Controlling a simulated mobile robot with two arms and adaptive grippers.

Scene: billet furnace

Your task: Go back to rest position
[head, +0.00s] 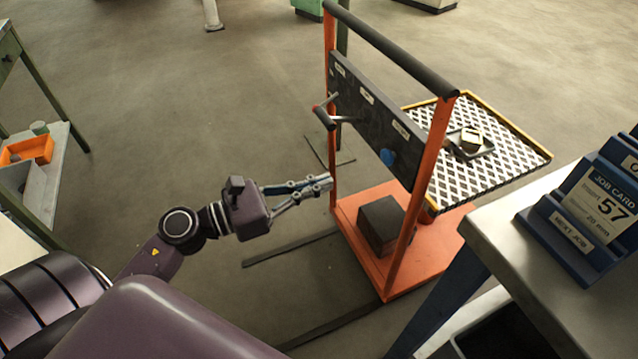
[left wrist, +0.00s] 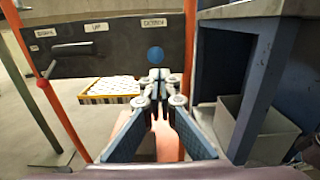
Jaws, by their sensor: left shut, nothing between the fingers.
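My left gripper (head: 326,182) is shut and empty, held in front of an orange frame (head: 403,228) in the head view. In the left wrist view its closed fingers (left wrist: 157,78) point toward the frame's dark panel. The dark panel (head: 372,112) carries white labels, a lever (head: 325,116) with a dark grip and a red part, and a blue round button (head: 387,157). In the left wrist view the lever (left wrist: 70,50) is at the left and the blue button (left wrist: 155,54) is just above the fingertips. The gripper appears apart from the lever. My right gripper is not in view.
A mesh tray (head: 500,172) with a small block in a dish sits behind the panel. A grey bench (head: 508,262) with a blue job card holder (head: 592,212) stands at the right. A shelf with an orange bin (head: 28,150) is at the left. Open floor lies between.

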